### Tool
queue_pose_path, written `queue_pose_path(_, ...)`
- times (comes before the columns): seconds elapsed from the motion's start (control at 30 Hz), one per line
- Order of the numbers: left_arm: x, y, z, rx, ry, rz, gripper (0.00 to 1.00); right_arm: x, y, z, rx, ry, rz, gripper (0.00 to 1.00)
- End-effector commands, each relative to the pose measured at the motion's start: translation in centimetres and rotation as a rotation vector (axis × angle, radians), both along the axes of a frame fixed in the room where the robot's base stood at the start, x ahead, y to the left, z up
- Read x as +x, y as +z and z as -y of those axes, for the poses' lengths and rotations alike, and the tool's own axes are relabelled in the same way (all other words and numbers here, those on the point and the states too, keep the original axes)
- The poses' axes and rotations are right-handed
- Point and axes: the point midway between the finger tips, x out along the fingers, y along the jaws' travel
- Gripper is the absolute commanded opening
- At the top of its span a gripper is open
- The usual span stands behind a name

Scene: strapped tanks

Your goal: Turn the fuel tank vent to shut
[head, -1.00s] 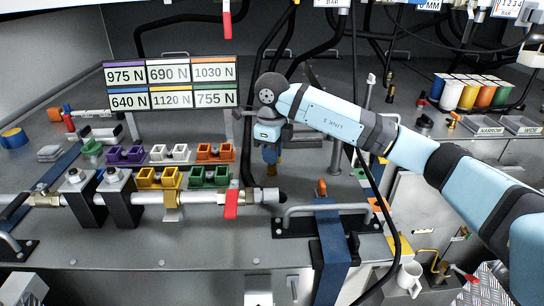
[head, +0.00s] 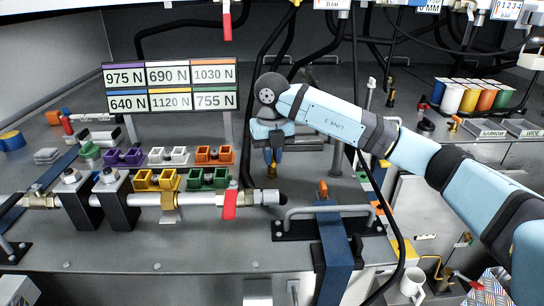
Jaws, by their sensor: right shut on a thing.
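My right gripper (head: 272,164) points straight down at the back middle of the bench, at the end of the pale blue arm. Its blue fingers are shut on a small brass-coloured fitting (head: 272,172), which looks like the fuel tank vent. The fingers hide its upper part, so I cannot tell its turn position. A pipe with a red lever (head: 230,204) and a dark end cap runs across in front of it. The strapped tank itself cannot be made out clearly. My left gripper is not in view.
A force label board (head: 172,87) stands behind coloured clamp blocks (head: 207,178) on the left. A metal handle (head: 325,210) and a blue strap (head: 335,255) lie in front. Coloured cups (head: 470,97) stand at the right. Black hoses hang behind the gripper.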

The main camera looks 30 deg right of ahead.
Motion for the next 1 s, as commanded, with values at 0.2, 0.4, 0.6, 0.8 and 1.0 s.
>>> queue_pose_path(0.2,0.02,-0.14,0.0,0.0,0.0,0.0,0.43,0.02,0.03,0.0,0.0,-0.13,0.001,0.0)
queue_pose_path(0.4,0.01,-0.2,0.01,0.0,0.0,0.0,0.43,0.02,0.04,0.0,0.0,-0.202,0.001,0.0)
queue_pose_path(0.6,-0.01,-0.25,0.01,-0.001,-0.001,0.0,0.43,0.02,0.05,0.0,0.0,-0.23,0.001,0.0)
queue_pose_path(0.8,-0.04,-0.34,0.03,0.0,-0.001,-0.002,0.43,0.03,0.06,0.02,0.0,-0.234,0.001,0.0)
queue_pose_path(1.0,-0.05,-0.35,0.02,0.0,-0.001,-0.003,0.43,0.03,0.05,0.02,0.0,-0.234,0.001,0.15)
